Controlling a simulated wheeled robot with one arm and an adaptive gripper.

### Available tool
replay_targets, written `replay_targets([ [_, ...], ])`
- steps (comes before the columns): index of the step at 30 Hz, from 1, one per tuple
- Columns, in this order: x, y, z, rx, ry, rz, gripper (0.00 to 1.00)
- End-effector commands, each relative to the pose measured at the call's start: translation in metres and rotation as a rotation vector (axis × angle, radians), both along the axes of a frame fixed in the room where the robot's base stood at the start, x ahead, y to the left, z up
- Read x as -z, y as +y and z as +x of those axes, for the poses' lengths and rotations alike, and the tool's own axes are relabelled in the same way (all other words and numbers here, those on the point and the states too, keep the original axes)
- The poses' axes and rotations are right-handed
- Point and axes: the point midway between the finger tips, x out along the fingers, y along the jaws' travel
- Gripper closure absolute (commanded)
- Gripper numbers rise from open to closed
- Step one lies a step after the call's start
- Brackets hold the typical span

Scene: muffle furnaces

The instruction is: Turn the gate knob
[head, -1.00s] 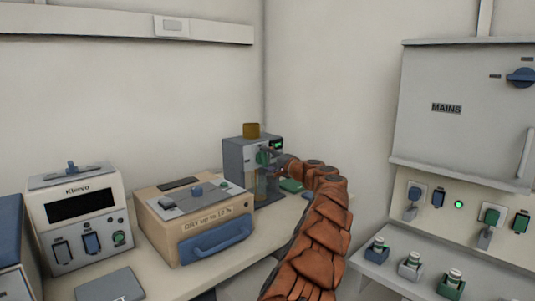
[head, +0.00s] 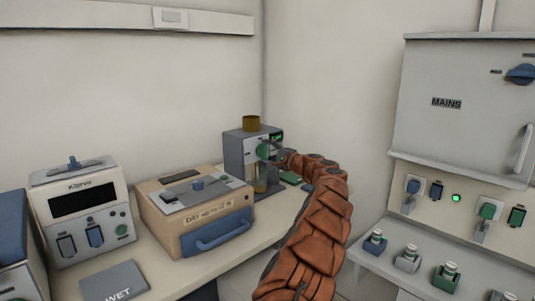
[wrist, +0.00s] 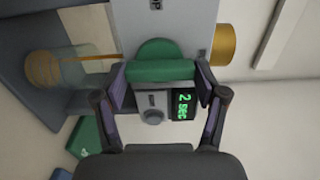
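The gate knob (wrist: 160,70) is green, with a round base and a thick bar. It sits on the front of a grey device (head: 235,152) and also shows in the head view (head: 263,151). My gripper (wrist: 162,72) is at this knob in the wrist view. Its two fingertips stand at the two ends of the bar, with no clear gap on either side, so it looks shut on the knob. In the head view my arm hides part of the device front.
A brass-coloured cup (head: 251,123) tops the device, and a clear glass vessel (wrist: 75,68) stands at it. A beige box (head: 165,226) and the Klervo unit (head: 82,222) stand left on the bench. The mains cabinet (head: 455,130) and a shelf of stoppered bottles are right.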

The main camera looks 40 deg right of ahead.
Motion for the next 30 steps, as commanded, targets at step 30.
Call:
replay_targets([
  [30,-0.001,0.001,-0.033,-0.001,-0.002,0.001,0.04],
])
